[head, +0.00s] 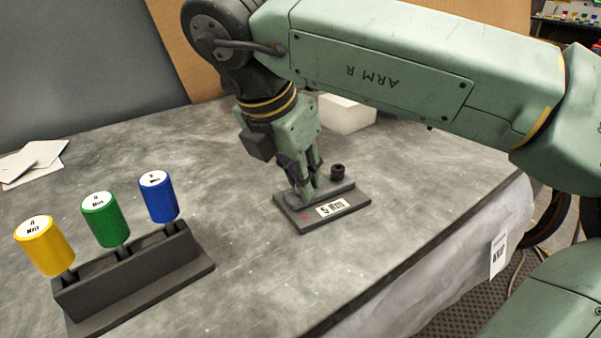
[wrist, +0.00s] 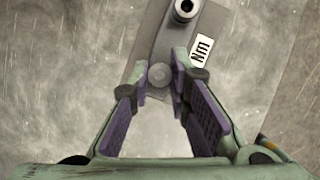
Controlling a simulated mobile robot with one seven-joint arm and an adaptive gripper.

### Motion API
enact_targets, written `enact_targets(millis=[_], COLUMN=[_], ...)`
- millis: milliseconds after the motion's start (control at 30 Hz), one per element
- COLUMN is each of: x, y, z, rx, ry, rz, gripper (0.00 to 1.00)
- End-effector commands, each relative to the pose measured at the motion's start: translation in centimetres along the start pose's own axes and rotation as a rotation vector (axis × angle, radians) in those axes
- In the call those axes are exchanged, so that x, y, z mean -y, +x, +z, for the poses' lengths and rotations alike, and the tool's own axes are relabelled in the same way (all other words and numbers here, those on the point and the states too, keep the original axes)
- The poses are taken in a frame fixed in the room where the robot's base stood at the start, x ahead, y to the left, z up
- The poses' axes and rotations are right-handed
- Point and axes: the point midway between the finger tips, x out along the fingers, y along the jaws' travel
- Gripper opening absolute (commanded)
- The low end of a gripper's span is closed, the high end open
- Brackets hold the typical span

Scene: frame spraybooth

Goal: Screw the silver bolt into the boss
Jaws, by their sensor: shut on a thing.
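My gripper (head: 308,192) points down at the left part of a dark fixture block (head: 345,204) labelled "5 Nm". In the wrist view its purple-padded fingers (wrist: 162,80) are closed on a small grey round head, the silver bolt (wrist: 159,75). The bolt is hidden behind the fingers in the head view. The boss under the bolt is hidden, so I cannot tell how deep the bolt sits. A black round piece with a hollow top (head: 338,171) stands apart on the block's right part; it also shows at the top of the wrist view (wrist: 185,9).
A dark rack (head: 150,278) at the front left holds yellow (head: 44,245), green (head: 105,219) and blue (head: 158,197) handled drivers. A white block (head: 346,114) lies behind my gripper. Papers (head: 34,163) lie at the far left. The table between rack and fixture is clear.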

Motion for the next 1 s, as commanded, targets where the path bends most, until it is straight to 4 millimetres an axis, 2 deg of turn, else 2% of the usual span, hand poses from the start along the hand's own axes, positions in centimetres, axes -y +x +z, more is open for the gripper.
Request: enact_targets(millis=[33, 67, 200, 533, 800, 1000], x=[0.00, -0.01, -0.04, -0.04, 0.12, 0.22], y=[-0.01, -0.01, -0.04, 0.03, 0.00, 0.03], z=[0.04, 0.03, 0.02, -0.03, 0.01, 0.04], rx=[0.000, 0.000, 0.000, -0.003, -0.002, -0.003], ry=[0.000, 0.000, -0.001, -0.032, -0.329, -0.447], rz=[0.000, 0.001, 0.003, 0.018, 0.144, 0.193], gripper=[0.00, 0.18, 0.27, 0.27, 0.27, 0.27])
